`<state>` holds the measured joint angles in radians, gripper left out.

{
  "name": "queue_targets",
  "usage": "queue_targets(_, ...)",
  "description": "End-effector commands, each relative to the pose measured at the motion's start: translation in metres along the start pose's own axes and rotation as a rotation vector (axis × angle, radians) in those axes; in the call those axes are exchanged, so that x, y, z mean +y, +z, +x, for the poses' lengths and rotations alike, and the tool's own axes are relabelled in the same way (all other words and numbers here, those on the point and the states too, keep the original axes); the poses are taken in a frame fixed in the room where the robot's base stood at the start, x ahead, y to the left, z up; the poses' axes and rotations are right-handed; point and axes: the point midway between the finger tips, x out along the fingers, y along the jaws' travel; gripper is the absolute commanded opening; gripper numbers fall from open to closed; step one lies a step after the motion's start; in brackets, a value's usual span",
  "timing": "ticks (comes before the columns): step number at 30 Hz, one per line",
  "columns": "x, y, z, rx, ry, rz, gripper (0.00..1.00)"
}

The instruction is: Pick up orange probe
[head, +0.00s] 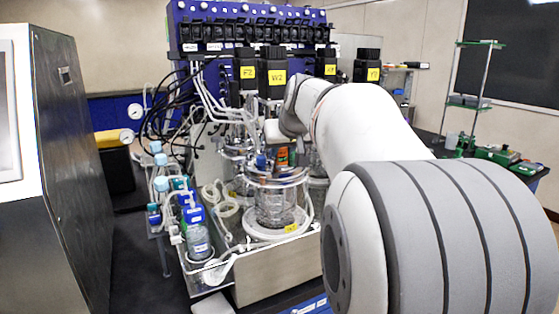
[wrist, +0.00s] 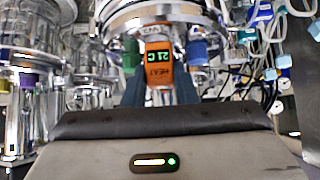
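The orange probe (wrist: 158,55) is in the upper middle of the wrist view, with a green "21 C" display and the word HEAT, both upside down. It stands at the metal head of a glass vessel. In the head view the probe (head: 283,157) is a small orange block above the front glass vessel (head: 275,208). My gripper (wrist: 160,88) has its two dark fingers apart, one on each side of the probe's lower part in the wrist view. I see no clear contact. In the head view my arm hides most of the gripper.
Tubes and blue-capped bottles (head: 197,232) stand left of the vessel. Motors with yellow labels (head: 272,72) rise behind it, below a blue control unit (head: 250,30). A dark cabinet (head: 72,150) stands at far left. A green-shelved stand (head: 478,95) is at right.

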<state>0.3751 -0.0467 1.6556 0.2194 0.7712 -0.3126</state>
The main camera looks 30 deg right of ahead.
Motion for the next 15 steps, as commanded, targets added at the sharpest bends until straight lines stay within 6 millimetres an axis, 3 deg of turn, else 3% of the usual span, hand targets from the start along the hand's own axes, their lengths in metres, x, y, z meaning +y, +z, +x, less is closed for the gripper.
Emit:
queue_targets(9, -0.0004, -0.0003, -0.0003, 0.001, 0.0, -0.001, 0.0)
queue_targets(15, -0.0007, -0.001, -0.0009, 0.001, -0.001, -0.001, 0.0)
